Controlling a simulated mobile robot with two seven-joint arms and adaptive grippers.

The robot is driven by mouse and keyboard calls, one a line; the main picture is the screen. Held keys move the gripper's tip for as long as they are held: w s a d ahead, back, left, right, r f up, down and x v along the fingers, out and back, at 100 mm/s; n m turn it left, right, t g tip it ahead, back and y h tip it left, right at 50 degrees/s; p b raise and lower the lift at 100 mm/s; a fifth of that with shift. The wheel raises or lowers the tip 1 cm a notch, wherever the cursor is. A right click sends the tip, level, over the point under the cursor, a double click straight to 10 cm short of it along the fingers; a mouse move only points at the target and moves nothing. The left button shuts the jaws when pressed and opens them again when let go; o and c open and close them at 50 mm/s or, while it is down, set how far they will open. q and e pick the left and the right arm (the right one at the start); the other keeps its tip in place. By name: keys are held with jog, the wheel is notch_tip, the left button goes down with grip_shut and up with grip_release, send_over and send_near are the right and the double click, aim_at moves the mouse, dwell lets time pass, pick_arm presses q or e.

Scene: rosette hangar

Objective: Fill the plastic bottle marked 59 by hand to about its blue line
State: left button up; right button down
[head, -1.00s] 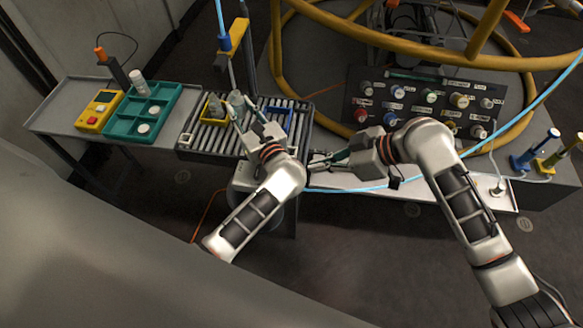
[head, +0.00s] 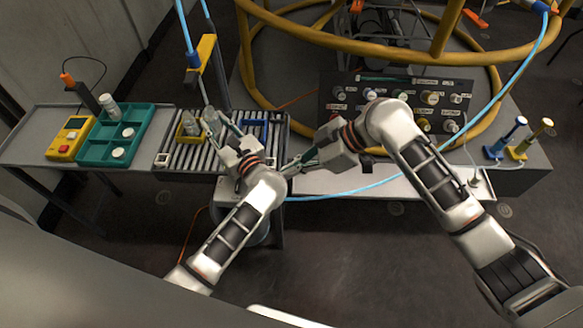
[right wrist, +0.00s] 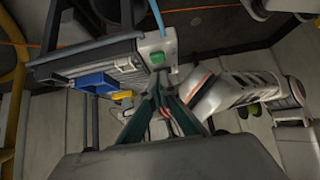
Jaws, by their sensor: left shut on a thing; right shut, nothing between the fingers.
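My left gripper (head: 214,127) is shut on a pale grey bottle (head: 209,115) over the roller conveyor (head: 178,155). The bottle looks about upright, just right of a yellow holder (head: 181,136) with another pale bottle (head: 192,124) in it. No number or blue line is readable, and the fill level cannot be seen. A blue filling head (head: 193,57) on a hose hangs above, beside a yellow bracket. My right gripper (head: 289,169) is shut and empty near the conveyor's right end; its fingers (right wrist: 158,97) are together in the right wrist view, below a green button (right wrist: 157,58).
A blue holder (head: 262,131) sits on the conveyor to the right. A teal tray (head: 117,140) with a bottle and white round pieces stands left, next to a yellow device (head: 70,137). A knob panel (head: 400,105) and a light blue hose (head: 400,181) are at right.

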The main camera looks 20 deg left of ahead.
jog(key=x, duration=0.7)
jog(key=shift+f, duration=0.15)
jog(key=shift+f, duration=0.85)
jog(key=shift+s+f, duration=0.1)
jog(key=shift+f, duration=0.1)
pick_arm(q)
jog(key=shift+s+f, duration=0.1)
pick_arm(e)
jog(key=shift+s+d+f, duration=0.1)
jog(key=shift+d+f, duration=0.2)
jog(key=shift+f, duration=0.15)
dwell(0.4)
jog(key=a+r+v, duration=0.1)
jog(key=v, duration=0.9)
jog(key=shift+r, duration=0.4)
dwell(0.4)
